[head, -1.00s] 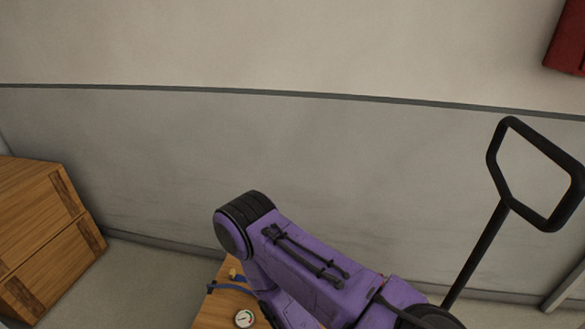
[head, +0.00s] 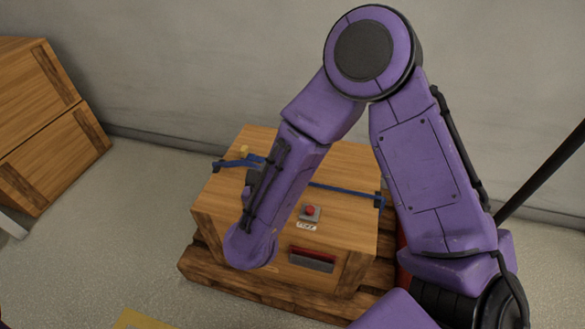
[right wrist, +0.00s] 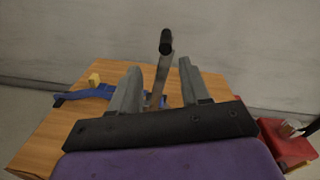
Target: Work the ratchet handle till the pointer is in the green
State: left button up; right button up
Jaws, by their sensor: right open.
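The ratchet handle (right wrist: 166,43), a grey metal lever with a black grip, stands up between the two spread fingers of my right gripper (right wrist: 158,88) in the right wrist view. The jaws are open, and I cannot tell whether either finger touches the lever. In the head view my purple right arm crosses the wooden crate and hides the handle and most of the gripper. The blue strap (head: 345,191) runs across the crate top and also shows in the wrist view (right wrist: 85,95). The gauge and its pointer are hidden. My left gripper is out of view.
The wooden crate (head: 350,160) sits on a wooden pallet (head: 205,272). A red button (head: 310,211) is on its top, a yellow piece (head: 243,150) by the strap's left end. Stacked wooden boxes (head: 40,110) stand left. A red object (right wrist: 285,145) lies right in the wrist view.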

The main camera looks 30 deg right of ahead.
jog(key=w+d+m, duration=0.1)
jog(key=w+d, duration=0.1)
jog(key=w+d+m, duration=0.1)
jog(key=w+d, duration=0.1)
jog(key=d, duration=0.1)
jog(key=w+d+m+h, duration=0.1)
jog(key=w+d, duration=0.1)
jog(key=d, duration=0.1)
jog(key=shift+w+r+g+b, duration=0.2)
jog(key=shift+g+b, duration=0.1)
jog(key=shift+g, duration=0.1)
grip_shut()
